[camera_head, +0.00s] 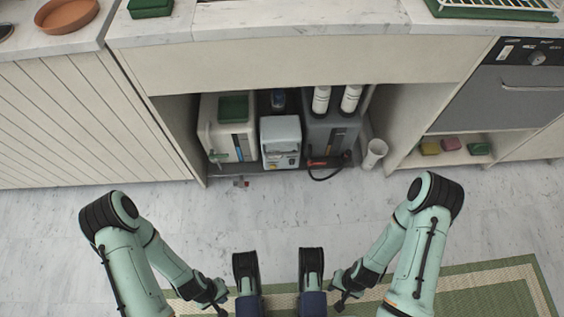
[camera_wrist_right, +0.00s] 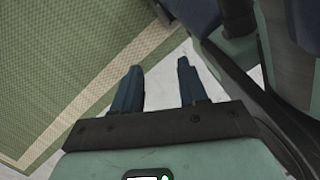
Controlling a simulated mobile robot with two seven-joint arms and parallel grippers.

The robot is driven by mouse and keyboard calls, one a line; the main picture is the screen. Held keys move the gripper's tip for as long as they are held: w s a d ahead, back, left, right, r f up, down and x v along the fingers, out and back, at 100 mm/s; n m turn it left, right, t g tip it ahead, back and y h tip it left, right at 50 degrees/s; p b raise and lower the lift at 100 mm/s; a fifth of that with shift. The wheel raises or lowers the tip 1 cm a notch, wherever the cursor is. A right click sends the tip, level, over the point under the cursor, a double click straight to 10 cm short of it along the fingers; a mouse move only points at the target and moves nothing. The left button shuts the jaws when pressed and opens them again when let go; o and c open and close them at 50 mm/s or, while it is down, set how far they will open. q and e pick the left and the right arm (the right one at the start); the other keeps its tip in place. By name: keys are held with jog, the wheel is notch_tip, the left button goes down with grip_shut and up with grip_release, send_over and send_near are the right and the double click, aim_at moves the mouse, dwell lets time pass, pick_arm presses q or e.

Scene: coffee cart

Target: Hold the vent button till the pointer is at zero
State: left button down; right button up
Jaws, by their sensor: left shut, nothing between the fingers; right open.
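A small white-grey machine (camera_head: 281,142) stands in the middle of the open bay under the counter. Its front has small controls and markings, but the vent button and the pointer are too small to make out. My left gripper (camera_head: 219,303) is low in the head view, far from the machine, shut and empty. My right gripper (camera_head: 343,299) is also low, near my base, and far from the machine. In the right wrist view its two fingers (camera_wrist_right: 160,82) are apart with nothing between them.
A cream tank (camera_head: 212,138) stands left of the machine, a dark grey unit (camera_head: 333,137) right of it. A black hose (camera_head: 328,176) loops out in front. A white cup-like tube (camera_head: 375,153) stands at right. A green mat (camera_head: 480,290) lies on the otherwise mostly clear floor.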

grip_shut()
dwell(1.7)
